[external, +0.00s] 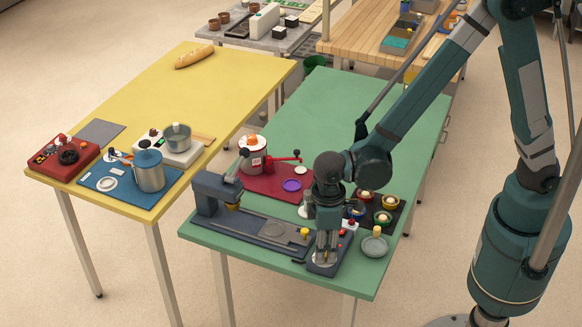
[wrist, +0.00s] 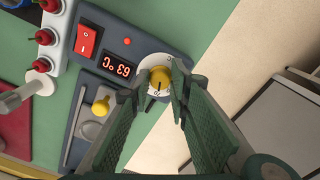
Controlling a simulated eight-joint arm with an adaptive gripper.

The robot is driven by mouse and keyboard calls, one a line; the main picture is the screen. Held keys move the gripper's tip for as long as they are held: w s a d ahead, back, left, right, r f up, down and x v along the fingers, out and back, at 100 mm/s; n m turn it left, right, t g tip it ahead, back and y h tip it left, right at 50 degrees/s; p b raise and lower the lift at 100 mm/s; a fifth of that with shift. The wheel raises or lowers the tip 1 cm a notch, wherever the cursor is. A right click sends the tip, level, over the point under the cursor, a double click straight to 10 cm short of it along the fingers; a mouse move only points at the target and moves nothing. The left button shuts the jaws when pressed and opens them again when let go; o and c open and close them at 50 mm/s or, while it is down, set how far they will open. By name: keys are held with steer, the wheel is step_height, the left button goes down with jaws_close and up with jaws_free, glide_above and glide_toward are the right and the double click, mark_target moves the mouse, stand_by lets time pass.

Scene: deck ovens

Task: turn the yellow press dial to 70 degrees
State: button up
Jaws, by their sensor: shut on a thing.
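The yellow press dial (wrist: 159,77) sits on a white round scale plate at the end of the dark press control panel (wrist: 133,51) in the wrist view. A dark pointer mark and a number show on the plate's lower side. My gripper (wrist: 168,88) is shut on the dial, one finger on each side of it. The lit display (wrist: 116,65) appears rotated and seems to read 63 °C. In the external view my gripper (external: 324,258) is down over the panel at the green table's front edge and hides the dial.
A red rocker switch (wrist: 87,40) and a second yellow knob (wrist: 101,106) lie close by. Red-topped items (wrist: 45,37) stand beside the panel. The press (external: 212,192) stands left; a grey dish (external: 375,246) stands right. The green table's far part (external: 350,100) is clear.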

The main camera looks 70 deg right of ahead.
steer(key=o, duration=0.9)
steer(key=shift+r, duration=0.1)
steer(key=shift+r, duration=5.9)
